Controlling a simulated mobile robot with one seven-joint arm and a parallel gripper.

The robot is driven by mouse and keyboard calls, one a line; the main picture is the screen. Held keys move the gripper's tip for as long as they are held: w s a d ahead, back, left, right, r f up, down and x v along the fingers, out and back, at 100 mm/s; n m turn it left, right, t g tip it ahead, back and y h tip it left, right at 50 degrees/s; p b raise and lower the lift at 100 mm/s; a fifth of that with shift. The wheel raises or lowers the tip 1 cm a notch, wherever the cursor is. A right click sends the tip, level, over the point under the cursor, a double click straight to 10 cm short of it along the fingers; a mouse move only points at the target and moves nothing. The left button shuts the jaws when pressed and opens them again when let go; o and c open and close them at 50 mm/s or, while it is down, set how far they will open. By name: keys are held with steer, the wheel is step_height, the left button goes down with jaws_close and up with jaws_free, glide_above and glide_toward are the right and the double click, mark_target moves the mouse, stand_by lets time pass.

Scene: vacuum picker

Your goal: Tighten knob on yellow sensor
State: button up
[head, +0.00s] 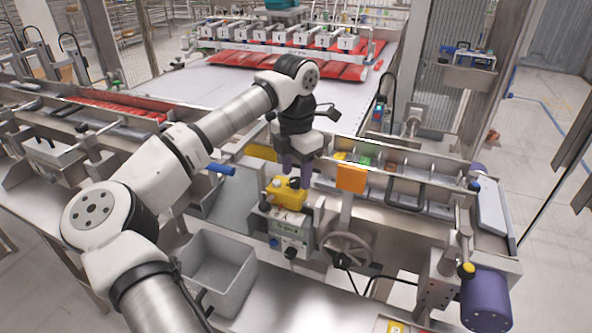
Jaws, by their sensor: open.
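The yellow sensor (287,193) sits on top of a grey control box at the middle of the head view. A small dark knob (294,182) shows on its upper right side. My gripper (295,172) is open and points down right above the sensor, its purple fingers around or close beside the knob. I cannot tell whether the fingers touch the knob. The fingers hide part of the sensor's top.
The control box (290,235) stands below the sensor. A handwheel (346,250) is to its right, under an orange plate (351,178). A grey bin (218,272) stands to the lower left. A conveyor trough (420,190) with metal walls runs to the right.

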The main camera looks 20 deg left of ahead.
steer(key=shift+f, duration=0.6)
steer(key=c, duration=1)
steer(key=shift+o, duration=0.2)
